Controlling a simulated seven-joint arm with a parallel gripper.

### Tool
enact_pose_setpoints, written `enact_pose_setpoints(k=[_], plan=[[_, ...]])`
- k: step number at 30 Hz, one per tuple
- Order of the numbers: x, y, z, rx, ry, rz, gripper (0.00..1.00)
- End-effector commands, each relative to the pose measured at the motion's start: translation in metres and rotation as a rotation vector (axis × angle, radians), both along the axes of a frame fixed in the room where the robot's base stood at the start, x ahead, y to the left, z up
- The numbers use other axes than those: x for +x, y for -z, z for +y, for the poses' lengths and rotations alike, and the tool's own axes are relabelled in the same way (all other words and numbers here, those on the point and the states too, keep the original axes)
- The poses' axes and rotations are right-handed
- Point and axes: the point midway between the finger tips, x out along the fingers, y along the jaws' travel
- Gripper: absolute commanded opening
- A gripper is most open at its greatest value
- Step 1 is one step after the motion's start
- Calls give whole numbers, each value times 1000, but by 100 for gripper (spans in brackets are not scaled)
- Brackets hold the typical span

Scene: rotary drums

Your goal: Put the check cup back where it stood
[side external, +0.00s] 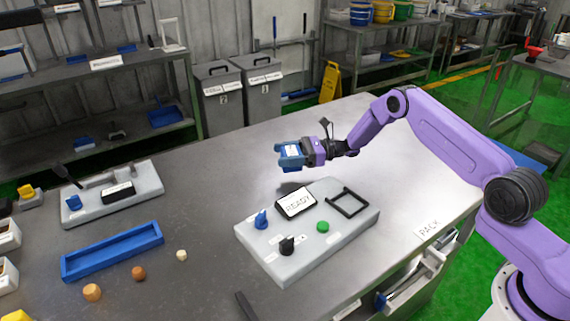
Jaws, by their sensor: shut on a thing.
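My gripper (291,157) is above the far part of the grey table, behind the light grey panel. It is shut on a small white and blue thing (292,150), which I take to be the check cup. It is held clear of the table. Its shape is partly hidden by the jaws, and I cannot tell which blue parts belong to it. The panel (312,249) has a READY display (296,203), a blue knob (262,219), a black knob (287,245), a green button (322,227) and an empty-looking black square frame (347,202).
On the left are a second grey panel (140,183) and a long blue tray (112,251). Several small orange-brown and cream pieces (138,273) lie near the tray. A dark bar (246,305) lies at the front. The table (205,205) between the two panels is clear.

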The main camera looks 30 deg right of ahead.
Motion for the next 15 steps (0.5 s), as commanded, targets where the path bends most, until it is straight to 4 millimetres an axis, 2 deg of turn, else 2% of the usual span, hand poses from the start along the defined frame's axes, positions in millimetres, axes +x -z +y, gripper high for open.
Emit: enact_pose_setpoints(k=[4,10,15], plan=[[5,8,1,1,0,1,26],[4,32,1,1,0,1,26],[4,35,1,1,0,-2,26]])
